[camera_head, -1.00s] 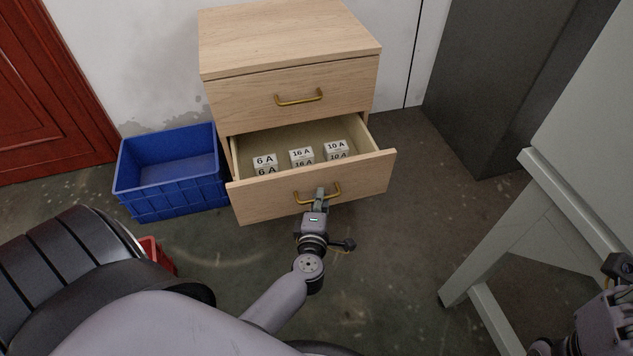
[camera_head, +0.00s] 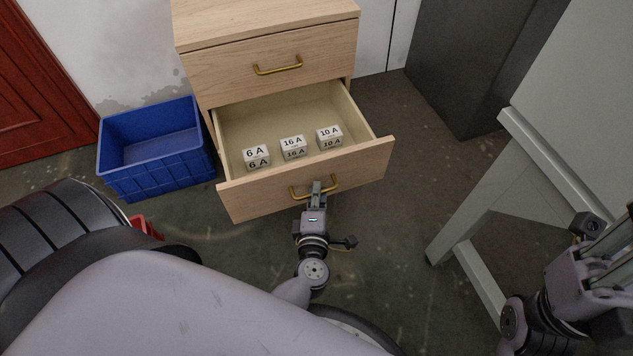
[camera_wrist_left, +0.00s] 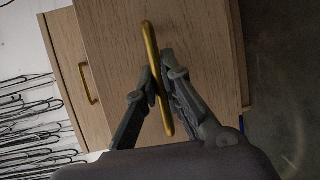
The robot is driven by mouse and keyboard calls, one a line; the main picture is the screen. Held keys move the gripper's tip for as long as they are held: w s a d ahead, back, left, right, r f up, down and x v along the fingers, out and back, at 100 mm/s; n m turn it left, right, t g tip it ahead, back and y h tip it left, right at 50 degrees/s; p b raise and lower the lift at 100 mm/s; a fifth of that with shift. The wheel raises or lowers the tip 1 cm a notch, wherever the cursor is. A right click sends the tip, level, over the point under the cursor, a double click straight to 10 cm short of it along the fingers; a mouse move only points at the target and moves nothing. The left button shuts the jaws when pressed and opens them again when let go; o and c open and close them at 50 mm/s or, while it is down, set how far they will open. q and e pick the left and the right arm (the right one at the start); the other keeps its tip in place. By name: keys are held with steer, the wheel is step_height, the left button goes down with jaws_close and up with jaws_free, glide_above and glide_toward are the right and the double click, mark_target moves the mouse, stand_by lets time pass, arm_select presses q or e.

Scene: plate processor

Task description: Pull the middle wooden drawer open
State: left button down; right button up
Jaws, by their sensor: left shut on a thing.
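The middle wooden drawer (camera_head: 300,181) stands pulled out of the light wooden cabinet (camera_head: 262,22), its inside open to view. Its brass handle (camera_head: 333,184) is on the drawer front. My left gripper (camera_head: 316,186) is shut on this handle. In the left wrist view the two fingers (camera_wrist_left: 156,88) lie on either side of the brass bar (camera_wrist_left: 151,62). My right gripper (camera_head: 612,240) shows only in part at the right edge of the head view, and its fingertips are cut off.
Three white labelled boxes, 6 A (camera_head: 257,158), 16 A (camera_head: 293,148) and 10 A (camera_head: 330,137), sit in the drawer. A blue crate (camera_head: 158,150) stands left of the cabinet. A grey table (camera_head: 480,190) stands at the right. The upper drawer (camera_head: 275,75) is closed.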

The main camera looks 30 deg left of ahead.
arm_select(q)
steer(key=c, duration=1.7)
jaws_free()
steer(key=v, duration=1.2)
